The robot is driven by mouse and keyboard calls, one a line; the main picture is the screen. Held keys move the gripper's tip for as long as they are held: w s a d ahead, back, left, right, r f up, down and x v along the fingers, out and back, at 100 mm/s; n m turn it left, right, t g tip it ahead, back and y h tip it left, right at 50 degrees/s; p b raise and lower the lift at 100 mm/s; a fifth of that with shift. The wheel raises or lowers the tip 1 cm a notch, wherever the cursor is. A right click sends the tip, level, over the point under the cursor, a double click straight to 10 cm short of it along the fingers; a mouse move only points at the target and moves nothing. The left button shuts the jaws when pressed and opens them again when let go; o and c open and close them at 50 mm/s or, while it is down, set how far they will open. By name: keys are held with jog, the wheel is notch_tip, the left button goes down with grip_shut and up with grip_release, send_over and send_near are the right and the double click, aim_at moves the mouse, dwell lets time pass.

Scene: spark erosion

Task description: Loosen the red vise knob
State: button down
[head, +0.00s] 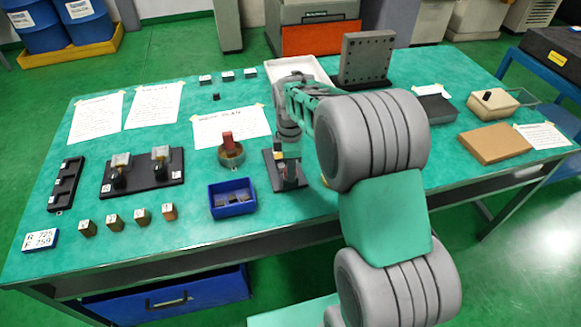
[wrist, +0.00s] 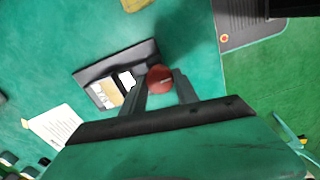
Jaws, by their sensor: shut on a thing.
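The red vise knob (wrist: 160,78) is a round red cap with a pale mark on top in the wrist view. My gripper (wrist: 161,88) is shut on it, with one dark finger on each side. The vise's dark base (wrist: 91,74) lies left of the knob, with pale and tan parts on it. In the head view the vise base (head: 272,178) stands near the table's front middle, under my arm. I cannot make out the knob there; my arm and gripper cover that area.
A blue bin (head: 232,205) with small dark pieces stands just left of the vise. A round container (head: 231,158) with a red block in it stands behind that bin. A work-plan sheet (head: 205,132) lies further back.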

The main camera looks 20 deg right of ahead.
jog(key=shift+r, duration=0.1)
jog(key=c, duration=0.9)
grip_release()
notch_tip(320, 180, up, 8)
jog(key=shift+f+b, duration=0.15)
jog(key=shift+b, duration=0.25)
